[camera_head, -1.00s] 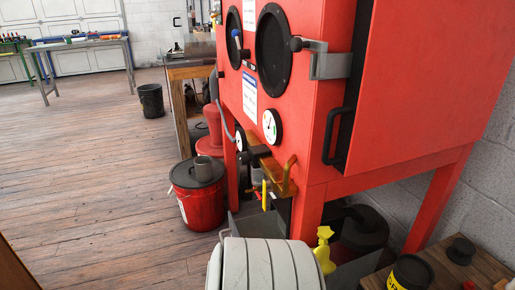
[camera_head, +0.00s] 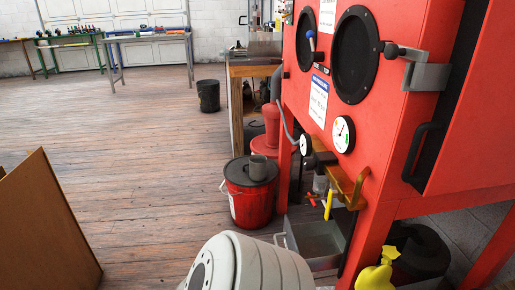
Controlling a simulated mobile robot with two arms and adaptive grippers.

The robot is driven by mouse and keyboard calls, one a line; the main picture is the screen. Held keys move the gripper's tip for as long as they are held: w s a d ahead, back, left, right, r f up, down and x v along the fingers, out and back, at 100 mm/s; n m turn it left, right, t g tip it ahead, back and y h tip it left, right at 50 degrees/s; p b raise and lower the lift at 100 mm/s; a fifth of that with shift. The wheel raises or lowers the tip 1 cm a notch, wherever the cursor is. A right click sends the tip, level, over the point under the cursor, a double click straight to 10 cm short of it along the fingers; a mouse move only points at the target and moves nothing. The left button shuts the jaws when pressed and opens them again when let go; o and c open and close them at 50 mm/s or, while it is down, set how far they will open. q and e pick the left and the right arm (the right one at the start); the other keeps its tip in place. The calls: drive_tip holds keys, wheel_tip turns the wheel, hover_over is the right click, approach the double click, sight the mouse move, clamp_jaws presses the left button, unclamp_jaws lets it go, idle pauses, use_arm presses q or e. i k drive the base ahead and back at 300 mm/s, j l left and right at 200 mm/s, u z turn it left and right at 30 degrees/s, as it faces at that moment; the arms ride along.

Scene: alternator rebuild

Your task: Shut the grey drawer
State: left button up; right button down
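The grey drawer (camera_head: 318,238) is low beneath the red cabinet (camera_head: 378,110), between its front legs. It is pulled out toward the left, so its open top and inside show. A thin grey handle (camera_head: 281,241) is at its left end. The white rounded part of my own body at the bottom of the picture is close to its lower left corner in view and may hide some of it. Neither of my grippers shows in this view.
A red bucket (camera_head: 248,200) stands on the floor left of the drawer. A yellow spray bottle (camera_head: 374,276) is at the lower right. A brown panel (camera_head: 45,230) stands at the left. The wooden floor (camera_head: 150,180) between is clear.

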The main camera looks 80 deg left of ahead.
sight(321, 244)
drive_tip(key=u, duration=0.4)
drive_tip(key=i+u, duration=0.1)
drive_tip(key=u, duration=0.75)
drive_tip(key=l+u, duration=0.1)
drive_tip(key=u, duration=0.75)
drive_tip(key=l+u, duration=0.1)
drive_tip(key=u, duration=0.3)
drive_tip(key=i+l, duration=0.05)
